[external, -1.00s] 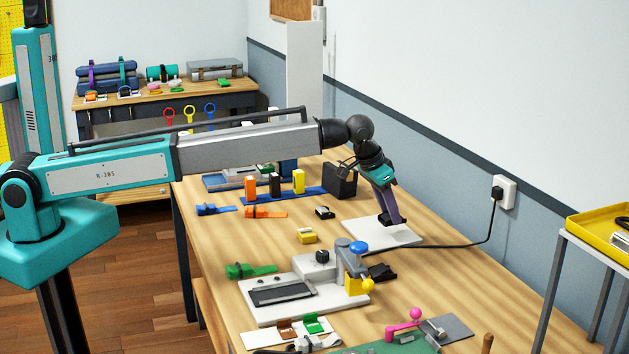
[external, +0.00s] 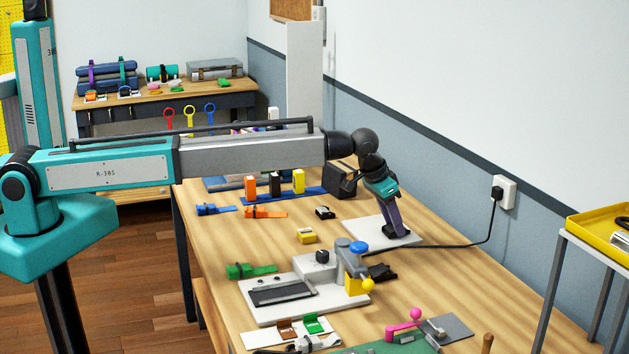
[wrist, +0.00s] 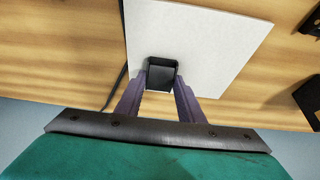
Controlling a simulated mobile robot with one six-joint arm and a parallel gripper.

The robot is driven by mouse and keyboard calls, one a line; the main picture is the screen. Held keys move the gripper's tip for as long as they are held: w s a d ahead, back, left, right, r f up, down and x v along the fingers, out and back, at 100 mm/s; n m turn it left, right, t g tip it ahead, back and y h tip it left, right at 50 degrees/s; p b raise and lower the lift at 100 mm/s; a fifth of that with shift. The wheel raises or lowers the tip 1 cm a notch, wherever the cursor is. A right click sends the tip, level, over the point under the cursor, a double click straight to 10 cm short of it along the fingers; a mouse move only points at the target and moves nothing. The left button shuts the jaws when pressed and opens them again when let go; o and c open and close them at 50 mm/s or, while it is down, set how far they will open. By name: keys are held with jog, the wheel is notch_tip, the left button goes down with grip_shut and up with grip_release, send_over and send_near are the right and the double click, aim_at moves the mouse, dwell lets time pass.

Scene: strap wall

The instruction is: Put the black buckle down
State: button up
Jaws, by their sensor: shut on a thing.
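My gripper (external: 395,232) points down over a white square plate (external: 362,227) on the right side of the bench. Its purple fingers (wrist: 161,88) are shut on the black buckle (wrist: 161,73), which shows between the fingertips in the wrist view. The buckle is over the plate, which also shows in the wrist view (wrist: 205,40). It is at or very close to the plate's surface; I cannot tell whether it touches.
A black cable runs past the plate to a wall socket (external: 504,193). A grey and white fixture with a blue knob (external: 358,248) stands in front of the plate. A yellow block (external: 306,236) and a dark box (external: 340,180) are nearby. Bare wood lies left of the plate.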

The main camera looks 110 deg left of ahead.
jog(key=shift+f, duration=0.2)
jog(key=o, duration=1.2)
jog(key=shift+b+v, duration=1.3)
jog(key=shift+v, duration=4.8)
